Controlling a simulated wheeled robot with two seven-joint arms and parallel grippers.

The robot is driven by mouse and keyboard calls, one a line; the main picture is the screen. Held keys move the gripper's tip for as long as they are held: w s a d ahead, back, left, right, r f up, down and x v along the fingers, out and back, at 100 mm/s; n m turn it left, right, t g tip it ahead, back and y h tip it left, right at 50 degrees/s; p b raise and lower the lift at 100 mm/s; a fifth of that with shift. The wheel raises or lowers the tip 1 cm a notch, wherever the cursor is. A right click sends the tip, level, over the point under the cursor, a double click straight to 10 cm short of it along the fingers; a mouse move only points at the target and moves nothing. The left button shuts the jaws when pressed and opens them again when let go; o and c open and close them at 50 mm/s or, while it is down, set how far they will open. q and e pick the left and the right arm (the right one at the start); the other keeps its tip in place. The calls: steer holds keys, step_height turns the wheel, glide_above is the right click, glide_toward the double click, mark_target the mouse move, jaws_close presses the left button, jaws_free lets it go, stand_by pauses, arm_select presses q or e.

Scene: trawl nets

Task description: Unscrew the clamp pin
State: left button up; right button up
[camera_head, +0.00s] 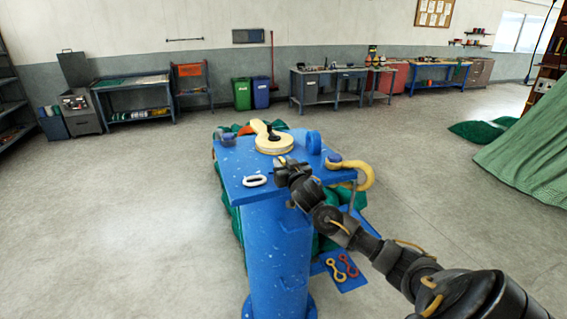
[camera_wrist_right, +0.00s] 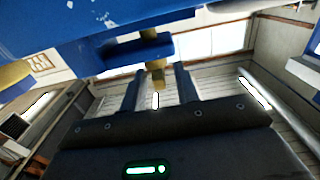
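In the right wrist view, a short brass pin (camera_wrist_right: 157,72) that looks like the clamp pin hangs down from a blue block (camera_wrist_right: 135,52) under the blue top. My right gripper (camera_wrist_right: 158,84) is open, with one dark finger on each side of the pin's lower end. A gap shows on both sides, so the fingers do not look closed on it. In the head view my right gripper (camera_head: 284,171) is at the front edge of the blue bench top (camera_head: 232,166); the pin and fingertips cannot be made out there. My left gripper is not in view.
On the bench top lie a white link (camera_head: 255,181), a cream pulley block (camera_head: 272,143), a blue ring (camera_head: 313,142) and a yellow hook (camera_head: 361,174). A lower blue plate (camera_head: 343,281) holds yellow and red parts. Green netting hangs around the bench.

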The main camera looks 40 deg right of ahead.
jaws_close()
steer(key=shift+d+n+y, duration=0.1)
steer(key=shift+n+y, duration=0.2)
steer(key=shift+y, duration=0.1)
steer(key=shift+d+r+n+t+y+p, duration=0.1)
steer(key=shift+n+t+y+p, duration=0.2)
steer(key=shift+y+p, duration=0.15)
steer(key=shift+s+d+n+y, duration=0.1)
steer(key=shift+n+y, duration=0.6)
steer(key=shift+y, duration=0.45)
steer(key=n+y, duration=0.1)
steer(key=y, duration=0.1)
steer(key=shift+d+n+y, duration=0.15)
steer(key=shift+n+y, duration=0.25)
steer(key=n+y, duration=0.1)
steer(key=y+b, duration=0.1)
steer(key=n+y, duration=0.1)
steer(key=y, duration=0.1)
steer(key=shift+d+f+n+b, duration=0.2)
steer(key=shift+f+n+b, duration=0.05)
steer(key=shift+n+b, duration=0.1)
steer(key=n+g+y+b, duration=0.1)
steer(key=n+y+b, duration=0.1)
steer(key=n+g+y+b, duration=0.1)
steer(key=y+b, duration=0.1)
steer(key=y, duration=0.1)
steer(key=shift+w+d+r+n+g, duration=0.1)
steer(key=shift+w+n+g, duration=0.1)
steer(key=shift+n+g, duration=0.2)
steer(key=shift+y, duration=0.3)
